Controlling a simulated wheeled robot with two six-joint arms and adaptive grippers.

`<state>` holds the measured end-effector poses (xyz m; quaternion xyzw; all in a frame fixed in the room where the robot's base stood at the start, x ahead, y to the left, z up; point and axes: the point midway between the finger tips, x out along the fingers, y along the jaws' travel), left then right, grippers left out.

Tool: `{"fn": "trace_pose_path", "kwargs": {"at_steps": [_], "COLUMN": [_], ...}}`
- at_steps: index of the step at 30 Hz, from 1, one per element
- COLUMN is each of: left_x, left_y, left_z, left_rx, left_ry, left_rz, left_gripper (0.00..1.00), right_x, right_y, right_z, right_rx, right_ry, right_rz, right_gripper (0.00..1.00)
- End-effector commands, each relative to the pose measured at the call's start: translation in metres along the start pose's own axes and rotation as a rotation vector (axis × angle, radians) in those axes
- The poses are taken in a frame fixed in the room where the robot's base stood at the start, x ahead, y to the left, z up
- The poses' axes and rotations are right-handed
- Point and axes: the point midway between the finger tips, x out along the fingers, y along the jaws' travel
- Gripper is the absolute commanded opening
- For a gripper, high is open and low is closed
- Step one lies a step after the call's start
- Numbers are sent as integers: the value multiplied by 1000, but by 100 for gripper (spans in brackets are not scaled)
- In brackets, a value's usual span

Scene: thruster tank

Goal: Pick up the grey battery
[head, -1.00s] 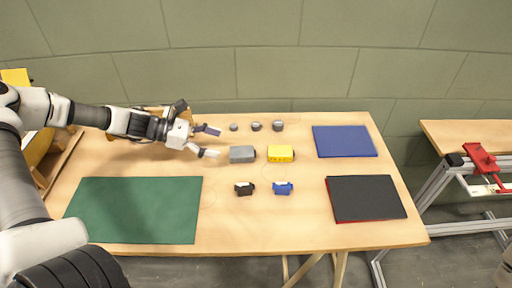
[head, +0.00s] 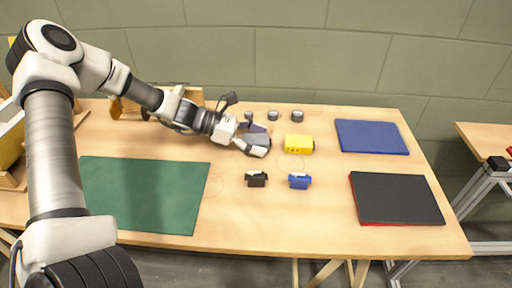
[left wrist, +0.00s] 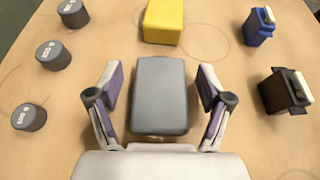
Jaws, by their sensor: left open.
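The grey battery (left wrist: 160,95) is a grey block lying on the table. In the left wrist view it lies between the two open fingers of my left gripper (left wrist: 160,100), with a gap visible on each side. In the head view the left gripper (head: 262,139) is over the battery (head: 257,140) and partly hides it. The left gripper is open and holds nothing. My right gripper is not in view.
A yellow block (head: 299,144) sits just right of the battery. Several small grey cylinders (head: 273,115) stand behind. A black part (head: 257,179) and a blue part (head: 299,181) lie in front. Green (head: 145,195), blue (head: 372,136) and black (head: 396,198) mats lie on the table.

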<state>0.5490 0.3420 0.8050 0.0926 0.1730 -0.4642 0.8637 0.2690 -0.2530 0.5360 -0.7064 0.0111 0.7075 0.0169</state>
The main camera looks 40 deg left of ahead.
Motion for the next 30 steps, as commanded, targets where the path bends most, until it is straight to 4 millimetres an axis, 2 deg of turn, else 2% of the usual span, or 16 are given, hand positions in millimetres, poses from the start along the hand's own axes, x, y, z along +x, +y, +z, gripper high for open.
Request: {"fn": "trace_pose_path", "kwargs": {"at_steps": [2, 3, 5, 9, 19, 30], "left_x": [-1, -1, -1, -1, -3, -35], "left_y": [0, 0, 0, 0, 0, 0], "left_z": [1, 1, 1, 1, 7, 83], "left_rx": [0, 0, 0, 0, 1, 3], "left_ry": [-1, -1, -1, 0, -2, -4], "left_rz": [0, 0, 0, 0, 1, 1], "left_gripper": [79, 72, 51, 1, 0, 0], "right_x": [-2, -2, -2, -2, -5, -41], "right_y": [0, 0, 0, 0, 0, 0], "right_z": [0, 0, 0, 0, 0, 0], "right_rx": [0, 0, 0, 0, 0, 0], "right_ry": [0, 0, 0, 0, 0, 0], "right_rz": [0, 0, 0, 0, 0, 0], "right_gripper": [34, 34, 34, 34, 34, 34]}}
